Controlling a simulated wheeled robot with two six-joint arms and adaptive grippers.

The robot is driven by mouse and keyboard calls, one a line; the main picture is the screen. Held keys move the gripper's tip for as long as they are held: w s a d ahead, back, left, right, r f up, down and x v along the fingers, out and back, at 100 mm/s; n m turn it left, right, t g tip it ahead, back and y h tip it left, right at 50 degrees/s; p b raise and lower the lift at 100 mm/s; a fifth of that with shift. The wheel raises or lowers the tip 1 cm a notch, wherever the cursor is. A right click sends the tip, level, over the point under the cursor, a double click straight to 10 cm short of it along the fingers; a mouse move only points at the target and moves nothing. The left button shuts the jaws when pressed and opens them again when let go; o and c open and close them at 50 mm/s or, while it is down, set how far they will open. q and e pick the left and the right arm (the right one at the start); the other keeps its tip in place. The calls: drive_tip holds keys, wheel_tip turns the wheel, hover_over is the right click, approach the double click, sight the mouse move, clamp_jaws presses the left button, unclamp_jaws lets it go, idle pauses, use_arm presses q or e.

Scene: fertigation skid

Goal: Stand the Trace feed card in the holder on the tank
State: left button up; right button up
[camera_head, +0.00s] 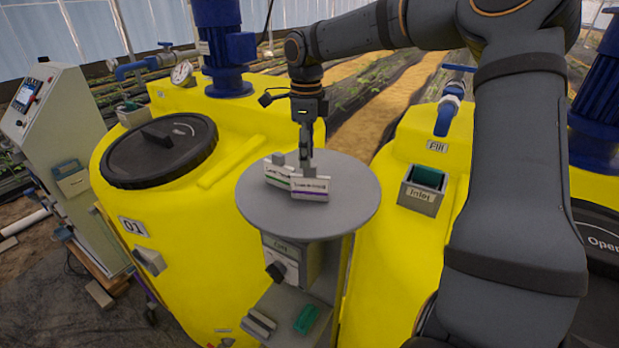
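Two small white cards lie or lean on the round grey tabletop. The front card (310,187) has a purple stripe; its small print looks like "Trace feed" but is hard to read. The other card (278,174), with a green stripe, is behind it to the left. My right gripper (306,163) points straight down at the grey tab of the purple-striped card. It is seen edge-on, so its grip is unclear. A grey block (149,261), possibly a card holder, is on the front of the yellow tank (185,275) under the "01" sign. My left gripper is out of view.
The round tabletop (345,205) stands between two yellow tanks. A grey box marked "Inlet" (420,196) sits on the right tank. A black lid (160,150) and blue motor (226,50) top the left tank. My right arm covers much of the right side.

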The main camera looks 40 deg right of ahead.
sight(309, 178)
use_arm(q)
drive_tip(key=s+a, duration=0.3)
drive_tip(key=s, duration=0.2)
use_arm(e)
drive_tip(key=f, duration=0.3)
drive_tip(key=f+p, duration=0.1)
drive_tip(key=f, duration=0.1)
drive_tip(key=shift+s+a, duration=0.3)
drive_tip(key=shift+s, duration=0.1)
drive_tip(key=shift+d+f+p, duration=0.2)
drive_tip(key=shift+f+p, duration=0.1)
drive_tip(key=shift+p, duration=0.35)
drive_tip(key=f, duration=0.1)
drive_tip(key=f+p, duration=0.2)
drive_tip(key=f, duration=0.1)
drive_tip(key=shift+d, duration=0.35)
drive_tip(key=shift+w+d+f, duration=0.15)
drive_tip(key=shift+f, duration=0.25)
drive_tip(key=shift+r, duration=0.1)
drive_tip(key=shift+c, duration=0.4)
drive_tip(key=shift+a, duration=0.2)
drive_tip(key=shift+c, duration=1.3)
clamp_jaws()
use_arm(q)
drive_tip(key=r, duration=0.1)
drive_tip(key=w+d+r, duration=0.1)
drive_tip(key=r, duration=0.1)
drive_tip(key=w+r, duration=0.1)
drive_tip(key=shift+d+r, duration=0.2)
